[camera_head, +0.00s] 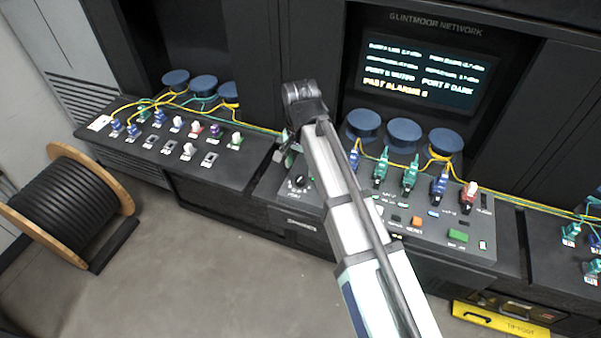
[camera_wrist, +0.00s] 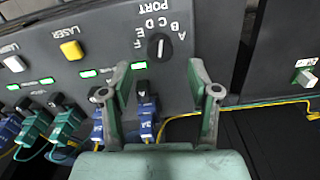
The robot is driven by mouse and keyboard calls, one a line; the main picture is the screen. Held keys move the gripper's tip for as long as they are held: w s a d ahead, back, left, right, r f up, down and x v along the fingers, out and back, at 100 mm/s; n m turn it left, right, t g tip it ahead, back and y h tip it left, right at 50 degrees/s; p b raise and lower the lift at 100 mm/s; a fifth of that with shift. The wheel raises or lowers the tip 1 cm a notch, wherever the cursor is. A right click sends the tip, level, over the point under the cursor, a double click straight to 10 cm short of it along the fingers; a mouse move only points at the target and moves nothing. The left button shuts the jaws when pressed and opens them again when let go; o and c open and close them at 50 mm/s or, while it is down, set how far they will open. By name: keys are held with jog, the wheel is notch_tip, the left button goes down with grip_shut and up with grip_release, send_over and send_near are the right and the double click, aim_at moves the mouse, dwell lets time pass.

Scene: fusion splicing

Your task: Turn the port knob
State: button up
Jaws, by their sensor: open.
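The port knob (camera_wrist: 158,46) is a small round black dial on the dark panel in the wrist view. The letters A to F and the word PORT around it appear upside down. A pale pointer mark shows on it, but I cannot tell for sure which letter it faces. The knob also shows at the left end of the console in the head view (camera_head: 299,182). My gripper (camera_wrist: 159,76) is open and empty, its fingertips apart on either side of the knob's column in the picture and lower than it. In the head view the fingers are mostly hidden by my arm.
A blue connector (camera_wrist: 147,118) with a black top lies between my fingers in the picture, close to the left finger. More plugs and cables line the console (camera_head: 410,172). A yellow laser button (camera_wrist: 71,50) is left of the knob. The monitor (camera_head: 425,72) stands behind.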

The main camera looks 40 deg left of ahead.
aim_at(300, 178)
jog(key=shift+f+p, duration=0.45)
jog(key=shift+f, duration=2.1)
jog(key=c, duration=1.2)
